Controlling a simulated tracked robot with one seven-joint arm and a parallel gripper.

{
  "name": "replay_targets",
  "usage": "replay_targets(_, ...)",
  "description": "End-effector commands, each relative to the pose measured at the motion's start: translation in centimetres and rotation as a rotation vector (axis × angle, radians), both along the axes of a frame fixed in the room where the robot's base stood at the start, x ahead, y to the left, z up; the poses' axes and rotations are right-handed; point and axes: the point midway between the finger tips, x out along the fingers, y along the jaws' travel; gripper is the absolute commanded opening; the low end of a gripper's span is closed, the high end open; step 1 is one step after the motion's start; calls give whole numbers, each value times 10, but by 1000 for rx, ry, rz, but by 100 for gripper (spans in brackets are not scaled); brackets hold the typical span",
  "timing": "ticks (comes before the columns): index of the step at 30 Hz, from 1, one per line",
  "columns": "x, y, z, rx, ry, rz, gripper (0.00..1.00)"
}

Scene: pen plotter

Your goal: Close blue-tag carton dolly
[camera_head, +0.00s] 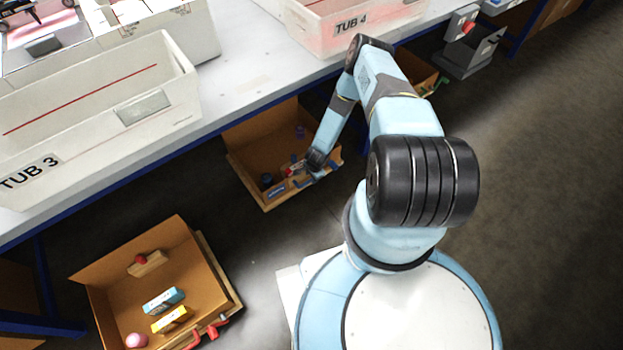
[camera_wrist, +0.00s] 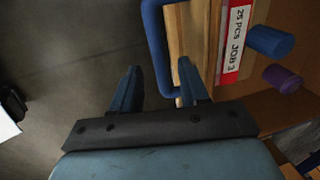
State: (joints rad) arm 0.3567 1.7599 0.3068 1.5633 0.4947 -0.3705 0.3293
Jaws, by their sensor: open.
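The blue-tag carton dolly (camera_head: 262,137) is an open brown carton on a wooden base, standing partly out from under the table edge. A blue tag (camera_head: 277,191) shows on its near side. Its blue bar handle (camera_wrist: 157,48) shows in the wrist view along the wooden front. My gripper (camera_head: 315,168) is at the carton's near right side; in the wrist view my gripper (camera_wrist: 158,74) is open, with one finger on each side of the handle bar. Whether the fingers touch the bar cannot be told. Blue and purple cylinders (camera_wrist: 270,41) are inside the carton.
A second carton dolly (camera_head: 110,275) with red handle stands out at lower left. Another carton (camera_head: 420,72) is partly hidden behind my arm. The table (camera_head: 235,88) with tubs overhangs the cartons. Floor at right is clear.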

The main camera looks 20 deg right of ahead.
Motion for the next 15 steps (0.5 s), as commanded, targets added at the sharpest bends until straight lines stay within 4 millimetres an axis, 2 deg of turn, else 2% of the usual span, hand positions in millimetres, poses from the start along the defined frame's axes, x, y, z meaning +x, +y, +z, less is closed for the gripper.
replay_targets(6,4,1,-22,-1,0,0,44)
replay_targets(15,5,1,-27,0,0,0,44)
